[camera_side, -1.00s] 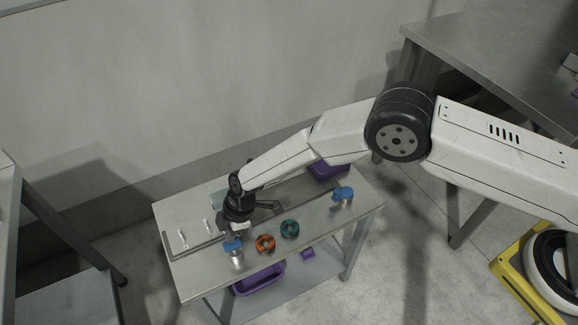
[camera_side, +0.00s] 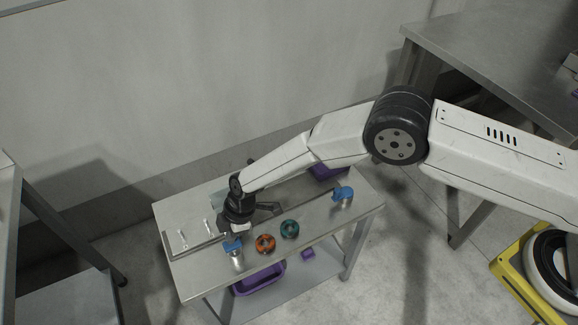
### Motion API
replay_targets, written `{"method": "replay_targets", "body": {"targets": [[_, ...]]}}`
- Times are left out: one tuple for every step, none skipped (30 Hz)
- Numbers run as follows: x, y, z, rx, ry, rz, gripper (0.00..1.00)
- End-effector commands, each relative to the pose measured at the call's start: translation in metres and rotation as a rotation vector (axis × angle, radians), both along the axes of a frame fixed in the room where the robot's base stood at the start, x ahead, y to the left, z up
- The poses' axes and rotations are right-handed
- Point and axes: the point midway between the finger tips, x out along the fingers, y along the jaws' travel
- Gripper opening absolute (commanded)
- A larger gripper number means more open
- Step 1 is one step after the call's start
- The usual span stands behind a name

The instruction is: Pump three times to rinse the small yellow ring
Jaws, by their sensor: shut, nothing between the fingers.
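My gripper (camera_side: 240,228) points down over the left half of the steel table and is shut and empty. Just below it in the picture is a metal bottle with a blue pump head (camera_side: 233,246); I cannot tell whether the fingers touch it. A second blue pump head (camera_side: 343,194) stands at the table's right end. A pale, see-through part (camera_side: 219,199) shows behind my gripper, mostly hidden by it. I cannot make out the small yellow ring.
An orange ring (camera_side: 265,243) and a teal ring (camera_side: 290,229) lie near the front edge. Two small pale pegs (camera_side: 182,238) (camera_side: 208,227) stand at the left. Purple bins (camera_side: 258,280) (camera_side: 328,171) are at the lower shelf and the back.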

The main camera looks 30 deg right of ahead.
Motion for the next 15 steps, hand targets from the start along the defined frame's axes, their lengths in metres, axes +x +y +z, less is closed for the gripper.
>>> {"method": "replay_targets", "body": {"targets": [[0.0, 0.0, -0.002, 0.0, 0.0, 0.0, 0.0], [0.0, 0.0, -0.003, 0.0, 0.0, 0.0, 0.0], [0.0, 0.0, -0.005, 0.0, 0.0, 0.0, 0.0], [0.0, 0.0, -0.006, 0.0, 0.0, 0.0, 0.0], [0.0, 0.0, -0.007, 0.0, 0.0, 0.0, 0.0], [0.0, 0.0, -0.008, 0.0, 0.0, 0.0, 0.0], [0.0, 0.0, -0.009, 0.0, 0.0, 0.0, 0.0], [0.0, 0.0, -0.01, 0.0, 0.0, 0.0, 0.0], [0.0, 0.0, -0.011, 0.0, 0.0, 0.0, 0.0], [0.0, 0.0, -0.012, 0.0, 0.0, 0.0, 0.0], [0.0, 0.0, -0.012, 0.0, 0.0, 0.0, 0.0], [0.0, 0.0, -0.013, 0.0, 0.0, 0.0, 0.0], [0.0, 0.0, -0.013, 0.0, 0.0, 0.0, 0.0], [0.0, 0.0, -0.013, 0.0, 0.0, 0.0, 0.0], [0.0, 0.0, -0.013, 0.0, -0.001, 0.0, 0.0]]}}
